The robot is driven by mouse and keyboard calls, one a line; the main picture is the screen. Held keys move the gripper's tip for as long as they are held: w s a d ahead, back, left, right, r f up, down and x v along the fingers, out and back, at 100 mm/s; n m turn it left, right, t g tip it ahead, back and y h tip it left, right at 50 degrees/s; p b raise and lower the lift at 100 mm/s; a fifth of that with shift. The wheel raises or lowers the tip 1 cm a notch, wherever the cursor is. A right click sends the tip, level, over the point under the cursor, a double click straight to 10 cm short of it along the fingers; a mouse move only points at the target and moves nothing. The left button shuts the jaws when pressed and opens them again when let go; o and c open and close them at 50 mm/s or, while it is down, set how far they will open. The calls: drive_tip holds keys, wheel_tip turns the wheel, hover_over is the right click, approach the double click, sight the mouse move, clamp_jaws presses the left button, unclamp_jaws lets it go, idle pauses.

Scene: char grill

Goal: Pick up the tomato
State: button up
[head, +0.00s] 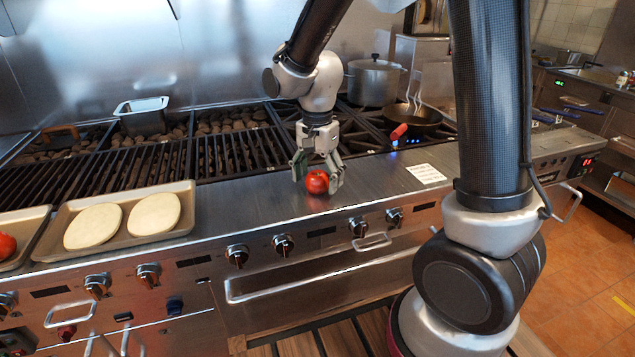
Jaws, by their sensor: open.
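The red tomato (317,183) sits on the steel front ledge of the grill, near the middle of the head view. My gripper (318,178) points down over it, with its fingers open on the left and right sides of the tomato. The fingers reach down beside it. I cannot tell whether either finger touches it. The tomato's upper part is partly hidden by the gripper.
A tray (186,228) with two pale dough rounds lies left on the ledge. Another red item (7,246) shows at the left edge. A white label (426,173) lies right of the gripper. Behind are grill grates (110,170), a pot (374,82) and a pan (425,122).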

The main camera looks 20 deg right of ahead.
drive_tip(key=shift+f, duration=0.3)
drive_tip(key=c, duration=1.2)
drive_tip(key=shift+o, duration=0.2)
drive_tip(key=shift+r, duration=0.1)
